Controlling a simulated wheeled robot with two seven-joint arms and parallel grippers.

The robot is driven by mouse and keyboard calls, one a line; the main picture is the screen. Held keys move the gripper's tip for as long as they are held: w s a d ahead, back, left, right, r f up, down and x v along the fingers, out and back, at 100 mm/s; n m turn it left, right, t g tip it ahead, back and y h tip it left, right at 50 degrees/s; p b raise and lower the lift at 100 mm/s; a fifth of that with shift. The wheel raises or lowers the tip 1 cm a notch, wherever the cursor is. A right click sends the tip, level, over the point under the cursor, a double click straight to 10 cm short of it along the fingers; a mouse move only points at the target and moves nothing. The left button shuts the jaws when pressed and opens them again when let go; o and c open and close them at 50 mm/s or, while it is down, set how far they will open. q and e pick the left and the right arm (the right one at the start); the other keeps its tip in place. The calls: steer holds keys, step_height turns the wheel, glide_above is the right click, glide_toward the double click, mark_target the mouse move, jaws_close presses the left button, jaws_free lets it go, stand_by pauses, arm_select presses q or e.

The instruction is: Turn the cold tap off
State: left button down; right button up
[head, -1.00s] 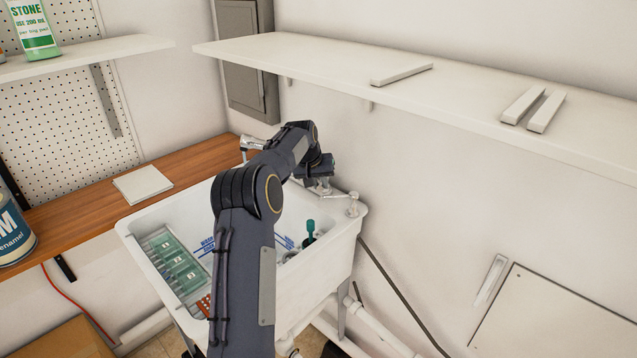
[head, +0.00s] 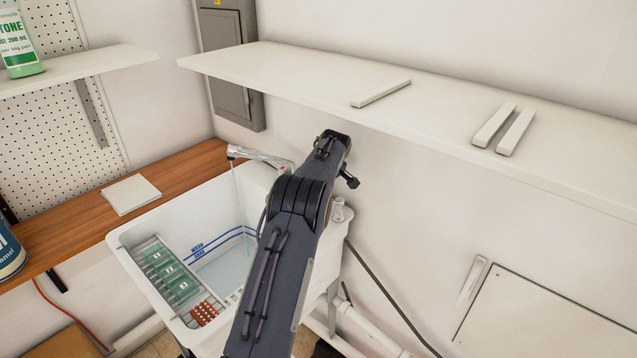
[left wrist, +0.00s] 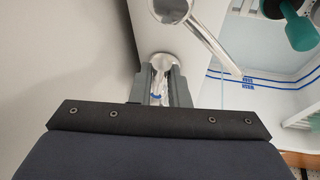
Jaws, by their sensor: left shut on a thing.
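The cold tap's handle (left wrist: 157,96), clear with a blue mark, lies between the fingers of my left gripper (left wrist: 160,84) in the left wrist view. The gripper is shut on it. The chrome spout (head: 255,154) reaches over the sink in the head view and also shows in the left wrist view (left wrist: 205,35). A thin stream of water (head: 239,195) falls from it; the stream also shows in the left wrist view (left wrist: 222,62). In the head view my left arm hides the cold tap and the gripper. My right gripper is in neither view.
The white sink (head: 125,250) holds water and a tray of green items (head: 170,275) at its left. A shelf (head: 430,115) juts from the wall above the arm. A wooden counter (head: 75,225) runs left of the sink. A teal object (left wrist: 300,32) is in the basin.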

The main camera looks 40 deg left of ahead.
arm_select(q)
steer(key=shift+w+d+n+g+p, duration=0.15)
steer(key=shift+w+n+g+p, duration=0.35)
steer(key=shift+n+p, duration=0.4)
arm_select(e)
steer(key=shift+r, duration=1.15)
arm_select(q)
steer(key=c, duration=1.4)
jaws_free()
steer(key=shift+w, duration=0.1)
steer(key=shift+r, duration=0.1)
